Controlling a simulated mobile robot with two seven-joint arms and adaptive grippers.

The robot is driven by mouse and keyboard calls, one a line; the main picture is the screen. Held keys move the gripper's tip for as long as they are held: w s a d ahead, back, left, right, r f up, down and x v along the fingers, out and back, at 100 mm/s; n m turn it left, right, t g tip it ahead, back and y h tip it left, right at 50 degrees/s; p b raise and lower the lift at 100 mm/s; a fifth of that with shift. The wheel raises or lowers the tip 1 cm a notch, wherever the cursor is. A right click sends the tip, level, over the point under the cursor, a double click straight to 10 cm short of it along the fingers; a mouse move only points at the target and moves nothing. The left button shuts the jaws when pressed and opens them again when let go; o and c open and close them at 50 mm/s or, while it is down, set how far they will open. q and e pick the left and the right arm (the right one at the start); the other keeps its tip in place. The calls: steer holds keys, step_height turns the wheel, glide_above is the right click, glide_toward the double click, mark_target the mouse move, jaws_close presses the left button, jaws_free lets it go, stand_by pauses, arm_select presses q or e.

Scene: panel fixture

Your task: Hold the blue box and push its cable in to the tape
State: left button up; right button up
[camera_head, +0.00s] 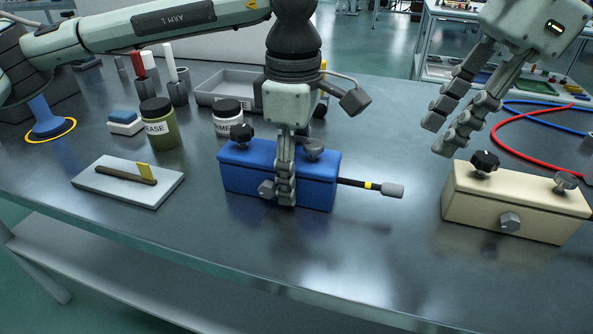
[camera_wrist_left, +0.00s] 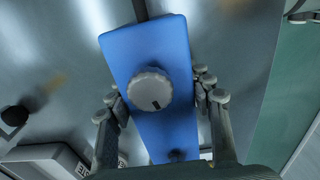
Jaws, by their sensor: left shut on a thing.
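A black cable (camera_head: 350,182) sticks out of the box's right end. It carries a yellow tape band (camera_head: 371,186) outside the box and a grey end (camera_head: 392,190). My right gripper (camera_head: 438,136) is open and empty, up to the right of the cable.
A cream box (camera_head: 515,212) with similar knobs stands at right, below my right gripper. Jars (camera_head: 158,125), a grey tray (camera_head: 225,85) and a white board (camera_head: 105,183) with a yellow-tipped tool lie left and behind. Red (camera_head: 510,150) and blue hoses lie at far right. The front bench is clear.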

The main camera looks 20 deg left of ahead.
mark_target(368, 186)
steer(key=a+f+n, duration=0.1)
steer(key=f+n, duration=0.2)
steer(key=n, duration=0.8)
steer(key=a+f+n, duration=0.1)
steer(key=f+n, duration=0.2)
steer(key=n, duration=0.8)
steer(key=a+f+n+g, duration=0.1)
steer(key=f+n, duration=0.2)
steer(key=n, duration=0.8)
steer(key=shift+a+y, duration=0.15)
steer(key=shift+y, duration=0.15)
steer(key=shift+n, duration=0.3)
steer(key=shift+c, duration=0.3)
jaws_close()
